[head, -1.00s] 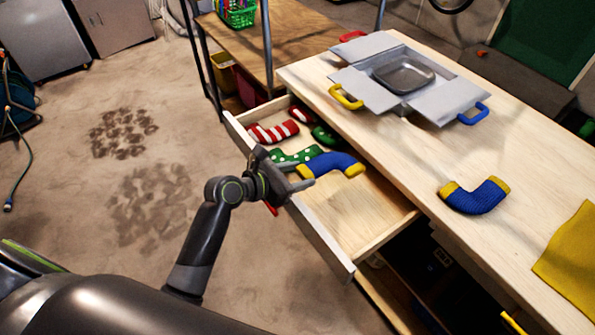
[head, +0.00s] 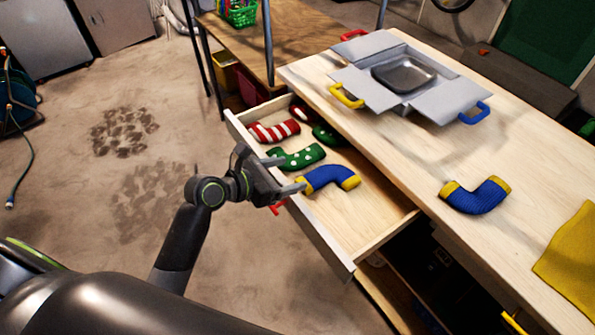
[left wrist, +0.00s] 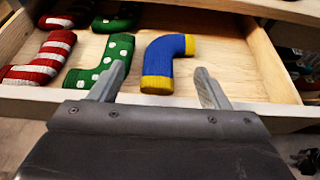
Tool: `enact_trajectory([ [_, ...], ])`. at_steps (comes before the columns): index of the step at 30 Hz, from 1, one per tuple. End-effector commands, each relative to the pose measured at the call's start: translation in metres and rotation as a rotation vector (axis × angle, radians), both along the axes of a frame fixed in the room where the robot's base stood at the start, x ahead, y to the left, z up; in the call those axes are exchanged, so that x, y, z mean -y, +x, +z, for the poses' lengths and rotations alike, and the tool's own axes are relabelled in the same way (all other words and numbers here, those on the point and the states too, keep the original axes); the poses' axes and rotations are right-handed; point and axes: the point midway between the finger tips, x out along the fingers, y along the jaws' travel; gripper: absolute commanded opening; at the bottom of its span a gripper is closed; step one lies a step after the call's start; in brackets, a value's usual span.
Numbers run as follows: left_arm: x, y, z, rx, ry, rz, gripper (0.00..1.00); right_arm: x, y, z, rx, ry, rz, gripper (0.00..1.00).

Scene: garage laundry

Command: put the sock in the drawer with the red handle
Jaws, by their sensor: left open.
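A blue sock with yellow ends (head: 328,174) lies in the open drawer (head: 328,248), beside a green dotted sock (head: 296,157). It also shows in the left wrist view (left wrist: 166,60). The drawer has a red handle (head: 278,207) on its front, partly hidden behind my gripper. A second blue and yellow sock (head: 474,197) lies on the wooden worktop. My left gripper (head: 287,175) is open and empty at the drawer's front edge, apart from the blue sock. My right gripper is not in view.
Red-and-white striped socks (head: 274,131) and a dark green one (head: 326,135) also lie in the drawer. A grey box with open flaps (head: 402,75) stands on the worktop (head: 400,150). A yellow cloth (head: 572,258) lies at right. The drawer's near right part is bare.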

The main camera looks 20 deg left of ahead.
Motion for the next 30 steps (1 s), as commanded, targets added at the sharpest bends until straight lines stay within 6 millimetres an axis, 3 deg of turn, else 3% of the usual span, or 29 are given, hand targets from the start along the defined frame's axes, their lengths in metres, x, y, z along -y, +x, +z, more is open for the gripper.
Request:
enact_trajectory([
  [6,-0.028,-0.035,0.018,-0.002,0.006,-0.002,0.70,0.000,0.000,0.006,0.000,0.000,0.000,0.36],
  [12,-0.041,-0.052,0.027,-0.001,0.004,0.000,0.70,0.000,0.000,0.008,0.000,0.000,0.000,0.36],
  [30,-0.046,-0.059,0.031,-0.001,-0.001,-0.001,0.70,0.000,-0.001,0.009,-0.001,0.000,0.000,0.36],
])
